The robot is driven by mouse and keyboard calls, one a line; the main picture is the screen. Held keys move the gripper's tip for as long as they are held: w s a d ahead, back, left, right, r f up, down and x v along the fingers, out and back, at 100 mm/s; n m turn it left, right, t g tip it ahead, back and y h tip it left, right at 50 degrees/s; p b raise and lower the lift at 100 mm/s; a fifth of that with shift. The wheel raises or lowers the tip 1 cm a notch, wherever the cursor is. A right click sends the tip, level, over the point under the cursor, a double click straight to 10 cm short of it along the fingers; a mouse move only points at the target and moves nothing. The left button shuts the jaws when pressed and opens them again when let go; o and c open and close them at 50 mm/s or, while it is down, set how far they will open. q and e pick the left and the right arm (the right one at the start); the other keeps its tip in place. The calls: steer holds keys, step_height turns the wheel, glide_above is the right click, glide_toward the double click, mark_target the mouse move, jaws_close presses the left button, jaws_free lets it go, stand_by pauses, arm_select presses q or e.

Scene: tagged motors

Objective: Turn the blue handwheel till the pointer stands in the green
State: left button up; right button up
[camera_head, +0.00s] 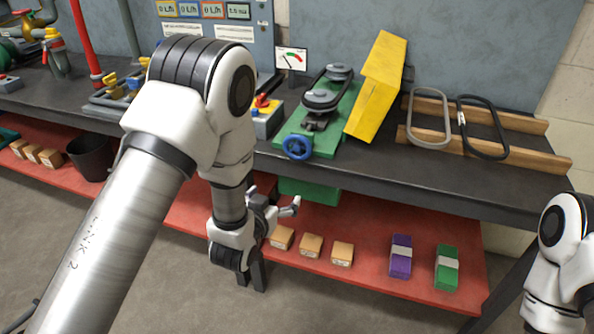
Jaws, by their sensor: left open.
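The blue handwheel (298,147) is at the front end of a green belt-drive base (322,134) on the dark bench.
A yellow guard (378,86) stands right of the belt drive. A grey switch box with red and yellow parts (266,117) is left of the handwheel. Two belts (430,118) lie on wooden rails. The red lower shelf (375,272) holds small boxes.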

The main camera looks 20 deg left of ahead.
mark_target(296, 147)
arm_select(q)
steer(key=w+d+r+t+b, duration=0.2)
steer(key=w+r+t+b, duration=0.15)
steer(key=r, duration=0.35)
steer(key=shift+m+h, duration=0.3)
steer(key=shift+m, duration=0.1)
steer(key=w, duration=0.7)
steer(key=shift+w+r, duration=0.1)
steer(key=shift+w, duration=0.25)
steer(key=c, duration=1.1)
arm_select(e)
step_height(296, 147, down, 7)
